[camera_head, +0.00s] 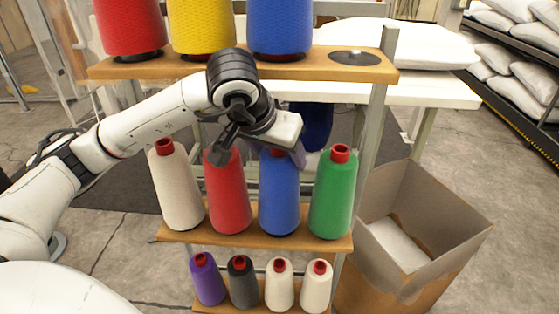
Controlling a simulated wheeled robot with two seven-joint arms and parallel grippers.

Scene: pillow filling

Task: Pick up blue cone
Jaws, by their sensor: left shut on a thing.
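The blue cone (278,198) stands upright on the middle wooden shelf (258,240), between a red cone (229,195) and a green cone (333,192). My left gripper (268,146) comes in from the left and is shut on the top of the blue cone, hiding its tip. The base of the cone appears to rest on the shelf. A larger blue spool (280,28) stands on the upper shelf. My right gripper is out of view.
A white cone (176,185) stands left of the red one. Small purple, grey and white cones stand on the lower shelf (262,308). Big red and yellow spools (202,27) stand on the upper shelf (180,67). An open cardboard box (455,240) is at right.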

